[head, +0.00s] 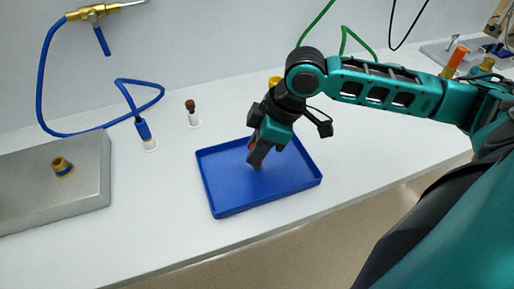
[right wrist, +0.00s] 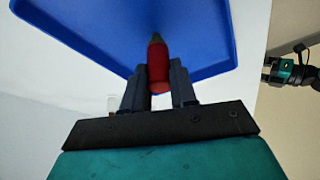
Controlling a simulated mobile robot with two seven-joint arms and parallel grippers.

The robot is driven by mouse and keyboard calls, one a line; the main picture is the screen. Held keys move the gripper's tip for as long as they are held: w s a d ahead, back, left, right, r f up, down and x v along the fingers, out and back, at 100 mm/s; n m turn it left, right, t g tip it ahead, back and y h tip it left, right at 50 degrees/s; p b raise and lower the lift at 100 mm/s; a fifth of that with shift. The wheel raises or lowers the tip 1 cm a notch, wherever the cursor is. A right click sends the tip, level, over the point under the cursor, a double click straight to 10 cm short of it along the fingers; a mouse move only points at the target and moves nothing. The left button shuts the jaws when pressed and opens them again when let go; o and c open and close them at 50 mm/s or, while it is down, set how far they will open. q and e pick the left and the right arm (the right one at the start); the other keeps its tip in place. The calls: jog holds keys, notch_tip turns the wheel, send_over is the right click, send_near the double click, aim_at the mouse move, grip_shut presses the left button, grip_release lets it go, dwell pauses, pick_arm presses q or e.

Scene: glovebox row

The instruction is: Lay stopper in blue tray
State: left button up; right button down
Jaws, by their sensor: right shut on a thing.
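My right gripper (head: 256,160) is low over the blue tray (head: 222,202). In the right wrist view its two dark fingers (right wrist: 159,92) are shut on a red stopper (right wrist: 157,60) with a dark pointed tip. The tip points away from the gripper, over the tray floor (right wrist: 100,25). I cannot tell whether the stopper touches the tray floor. In the head view the fingers hide most of the stopper. The tray looks otherwise empty. My left gripper (right wrist: 285,72) seems to show small at the right edge of the right wrist view, its fingers unclear.
A small brown-topped piece (head: 190,110) and a blue-hose fitting (head: 145,134) stand left of the tray. A grey metal block (head: 90,180) with a brass fitting (head: 62,166) is further left. The bench's front edge runs close below the tray.

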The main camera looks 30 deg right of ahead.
jog(key=shift+f, duration=0.2)
jog(key=c, duration=0.9)
grip_release()
jog(key=p+v, duration=0.2)
jog(key=v, duration=1)
jog(key=shift+r, duration=0.1)
